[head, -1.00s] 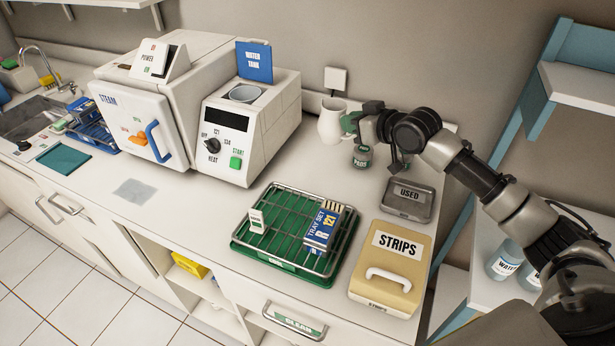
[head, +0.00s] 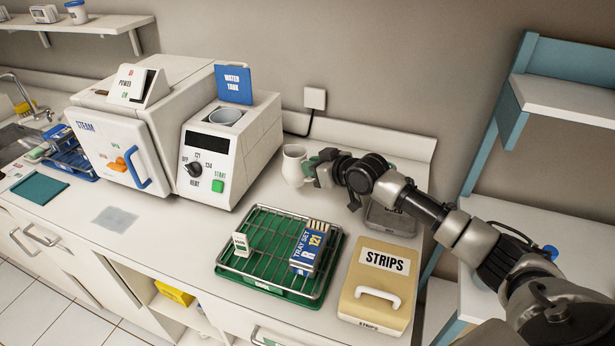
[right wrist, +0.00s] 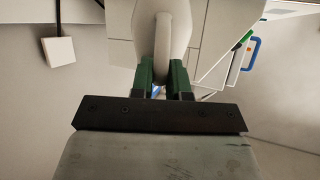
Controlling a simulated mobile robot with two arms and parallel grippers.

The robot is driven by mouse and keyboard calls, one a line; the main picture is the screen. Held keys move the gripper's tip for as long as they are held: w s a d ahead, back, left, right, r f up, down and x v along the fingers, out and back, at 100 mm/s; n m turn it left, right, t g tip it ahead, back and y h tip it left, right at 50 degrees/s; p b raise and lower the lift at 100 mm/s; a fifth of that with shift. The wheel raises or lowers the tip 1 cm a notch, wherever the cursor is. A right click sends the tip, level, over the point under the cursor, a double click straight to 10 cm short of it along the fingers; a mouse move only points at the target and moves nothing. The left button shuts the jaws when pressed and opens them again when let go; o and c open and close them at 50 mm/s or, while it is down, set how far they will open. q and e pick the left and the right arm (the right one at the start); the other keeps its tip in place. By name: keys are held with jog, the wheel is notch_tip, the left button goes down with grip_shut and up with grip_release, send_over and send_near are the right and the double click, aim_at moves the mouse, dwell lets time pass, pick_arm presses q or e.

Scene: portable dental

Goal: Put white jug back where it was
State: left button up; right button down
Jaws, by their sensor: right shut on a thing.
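The white jug (head: 293,167) is upright at the back of the counter, right of the white steam machine (head: 165,130). It also shows in the right wrist view (right wrist: 180,40), with its handle toward me. My right gripper (head: 313,167) is shut on the jug's handle; its green fingers (right wrist: 164,78) are on either side of the handle. I cannot tell whether the jug's base touches the counter. My left gripper is not in view.
A green tray with a wire rack (head: 262,252) stands in front. A tan STRIPS box (head: 378,285) is to its right. A grey box (head: 392,220) lies partly under my right arm. A wall socket (head: 315,98) with a black cable is behind.

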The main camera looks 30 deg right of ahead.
aim_at(308, 179)
jog(key=shift+x, duration=0.8)
jog(key=shift+a+f+p, duration=0.15)
jog(key=shift+f+p, duration=0.2)
jog(key=shift+f, duration=1.75)
jog(key=c, duration=1.6)
grip_release()
jog(key=shift+s+f, duration=0.1)
jog(key=shift+f, duration=0.1)
jog(key=o, duration=0.5)
jog(key=shift+r, duration=0.1)
